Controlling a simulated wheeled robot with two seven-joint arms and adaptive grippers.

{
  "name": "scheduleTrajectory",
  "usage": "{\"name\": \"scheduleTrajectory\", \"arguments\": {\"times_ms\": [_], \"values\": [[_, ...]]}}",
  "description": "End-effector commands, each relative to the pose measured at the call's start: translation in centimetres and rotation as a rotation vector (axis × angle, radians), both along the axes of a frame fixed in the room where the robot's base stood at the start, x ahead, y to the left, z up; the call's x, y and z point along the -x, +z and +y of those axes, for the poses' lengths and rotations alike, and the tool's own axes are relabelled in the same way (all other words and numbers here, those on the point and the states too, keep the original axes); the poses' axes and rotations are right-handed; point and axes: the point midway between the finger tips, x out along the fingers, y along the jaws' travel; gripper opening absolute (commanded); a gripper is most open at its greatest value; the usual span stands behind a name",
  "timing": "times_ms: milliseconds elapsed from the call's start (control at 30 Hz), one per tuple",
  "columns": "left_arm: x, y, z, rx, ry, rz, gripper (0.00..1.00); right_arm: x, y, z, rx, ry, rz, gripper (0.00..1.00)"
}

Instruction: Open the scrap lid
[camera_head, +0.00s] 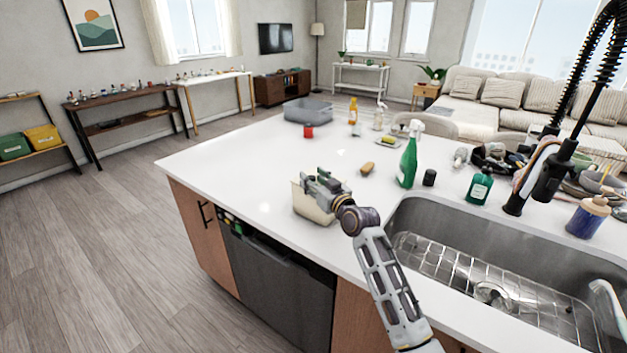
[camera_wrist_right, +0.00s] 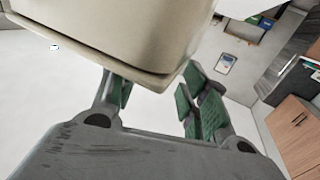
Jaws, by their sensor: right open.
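A beige bin (camera_head: 311,206), which appears to be the scrap container, stands on the white island counter near its front edge. My right gripper (camera_head: 318,181) is over its upper part and hides much of the top, so I cannot tell how the lid sits. In the right wrist view the beige body and its protruding rim (camera_wrist_right: 85,50) fill the upper left, close to the fingers. The green-padded fingers of the right gripper (camera_wrist_right: 158,92) are apart with nothing between them. Contact with the rim cannot be told. My left gripper is not in view.
A grey tub (camera_head: 308,111) and a red item (camera_head: 308,132) stand farther back. The counter left of the bin is clear.

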Motion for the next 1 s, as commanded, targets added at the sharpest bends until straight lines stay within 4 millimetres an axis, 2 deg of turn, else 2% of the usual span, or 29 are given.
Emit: {"name": "scheduleTrajectory", "arguments": {"times_ms": [367, 700, 733, 1000], "values": [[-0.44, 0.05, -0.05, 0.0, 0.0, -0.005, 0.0, -0.19, -0.05, 0.11, 0.0, 0.0, 0.0, 0.45], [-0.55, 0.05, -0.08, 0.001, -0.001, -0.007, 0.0, -0.19, -0.04, 0.1, 0.0, 0.0, 0.0, 0.02], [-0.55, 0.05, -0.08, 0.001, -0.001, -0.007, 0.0, -0.19, -0.04, 0.1, 0.0, 0.0, 0.001, 0.0], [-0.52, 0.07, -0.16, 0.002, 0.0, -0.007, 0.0, -0.24, -0.02, 0.08, 0.0, 0.0, 0.001, 0.0]]}}
